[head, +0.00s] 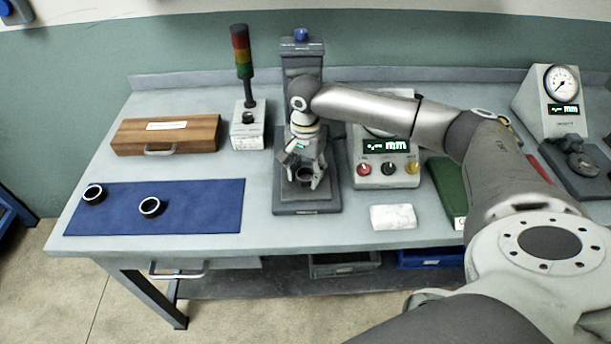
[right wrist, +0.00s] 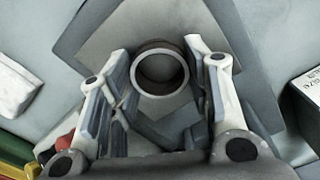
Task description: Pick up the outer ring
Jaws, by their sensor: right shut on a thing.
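In the head view the fingers and wrist partly hide the ring. I cannot tell whether the ring touches the plate. My left gripper is not in view.
Two more rings, a left one (head: 93,200) and a right one (head: 149,214), lie on the blue mat (head: 210,210). A wooden box (head: 185,135), signal lamp (head: 240,50), control box (head: 388,172), white cloth (head: 393,217) and dial gauge (head: 561,85) stand around the grinder.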

